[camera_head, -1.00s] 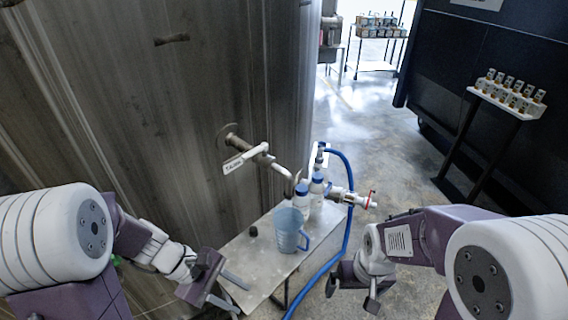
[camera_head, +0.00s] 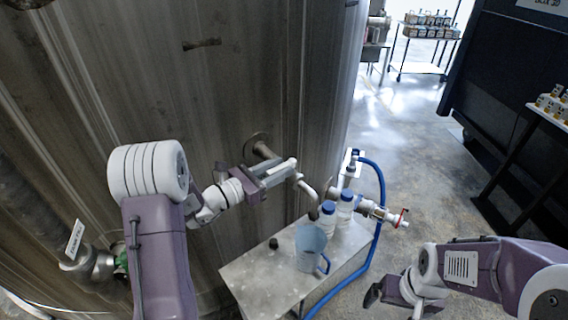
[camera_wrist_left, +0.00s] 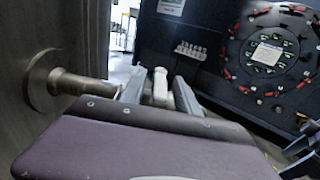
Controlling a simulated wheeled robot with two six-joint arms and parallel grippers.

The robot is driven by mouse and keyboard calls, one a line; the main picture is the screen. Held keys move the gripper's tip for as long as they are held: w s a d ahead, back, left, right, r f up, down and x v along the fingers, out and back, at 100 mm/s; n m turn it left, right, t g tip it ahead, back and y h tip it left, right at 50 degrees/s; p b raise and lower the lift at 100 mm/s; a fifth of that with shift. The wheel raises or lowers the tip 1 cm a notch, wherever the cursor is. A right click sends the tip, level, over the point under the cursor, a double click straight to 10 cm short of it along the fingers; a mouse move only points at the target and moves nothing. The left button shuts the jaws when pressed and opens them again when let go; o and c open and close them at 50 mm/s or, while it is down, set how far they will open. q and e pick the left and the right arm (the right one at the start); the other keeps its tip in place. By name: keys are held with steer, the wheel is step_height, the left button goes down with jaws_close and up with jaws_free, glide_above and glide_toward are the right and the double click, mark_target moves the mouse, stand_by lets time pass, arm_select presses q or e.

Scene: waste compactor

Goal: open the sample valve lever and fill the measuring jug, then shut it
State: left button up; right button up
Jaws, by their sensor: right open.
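The sample valve's white lever (camera_head: 282,170) sits on a pipe coming out of the big metal tank. In the left wrist view the lever (camera_wrist_left: 160,86) lies between the fingers of my left gripper (camera_wrist_left: 160,92), with gaps on both sides. My left gripper (camera_head: 270,177) is open around the lever and hides part of the valve. The curved spout (camera_head: 307,187) points down above the translucent blue measuring jug (camera_head: 310,250), which stands upright on the metal table. Its fill level cannot be told. My right gripper (camera_head: 396,303) is open and empty, low right of the table.
Two blue-capped bottles (camera_head: 328,214) stand behind the jug on the table (camera_head: 262,272). A small black cap (camera_head: 273,243) lies left of the jug. A blue hose (camera_head: 381,200) runs down the table's right side. A second pipe with a tag (camera_head: 74,240) is at lower left.

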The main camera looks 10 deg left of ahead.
arm_select(q)
steer(key=shift+x, duration=0.8)
steer(key=shift+c, duration=0.4)
jaws_close()
stand_by(0.5)
